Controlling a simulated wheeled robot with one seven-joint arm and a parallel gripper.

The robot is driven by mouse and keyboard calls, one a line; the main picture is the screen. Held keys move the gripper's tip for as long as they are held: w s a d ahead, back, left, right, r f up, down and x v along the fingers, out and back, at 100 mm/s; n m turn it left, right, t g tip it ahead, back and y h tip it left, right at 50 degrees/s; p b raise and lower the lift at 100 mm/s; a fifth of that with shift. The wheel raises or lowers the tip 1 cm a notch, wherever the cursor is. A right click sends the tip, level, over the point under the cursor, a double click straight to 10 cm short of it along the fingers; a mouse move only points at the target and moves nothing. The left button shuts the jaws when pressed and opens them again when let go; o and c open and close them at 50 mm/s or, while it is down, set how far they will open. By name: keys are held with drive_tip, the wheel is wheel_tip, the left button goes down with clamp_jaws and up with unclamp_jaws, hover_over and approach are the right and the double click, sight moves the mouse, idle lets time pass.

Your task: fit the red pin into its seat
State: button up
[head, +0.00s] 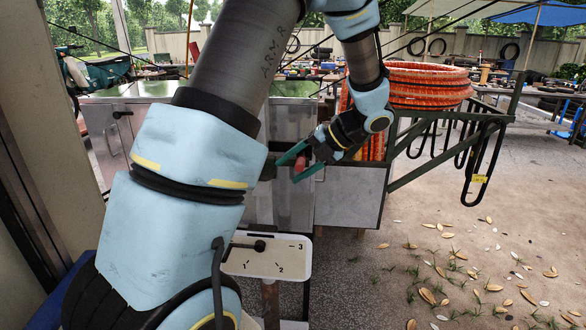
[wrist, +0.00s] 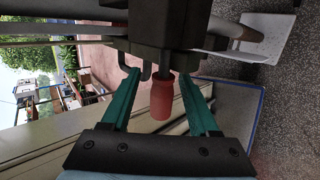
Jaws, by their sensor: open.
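The red pin (wrist: 162,98) is between the two green fingers of my gripper (wrist: 157,74) in the wrist view, with gaps on both sides. Its far end meets or lies close to a dark block (wrist: 165,30) with a bent metal loop beside it. I cannot tell whether the pin is in that block, and no separate seat can be made out. In the head view my open gripper (head: 286,171) is in front of the cart's metal side, and a bit of the red pin (head: 300,162) shows between the fingers.
A white plate (head: 288,262) marked 1, 2, 3 with a black lever stands below my gripper. The metal cart (head: 345,192) carries orange hose coils (head: 425,85). A green frame with black hooks (head: 485,165) projects right. The leaf-strewn ground at right is open.

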drive_tip(key=b+v, duration=0.2)
drive_tip(key=v, duration=0.8)
drive_tip(key=shift+d+r, duration=0.2)
drive_tip(key=shift+s+d, duration=0.1)
drive_tip(key=shift+s, duration=0.05)
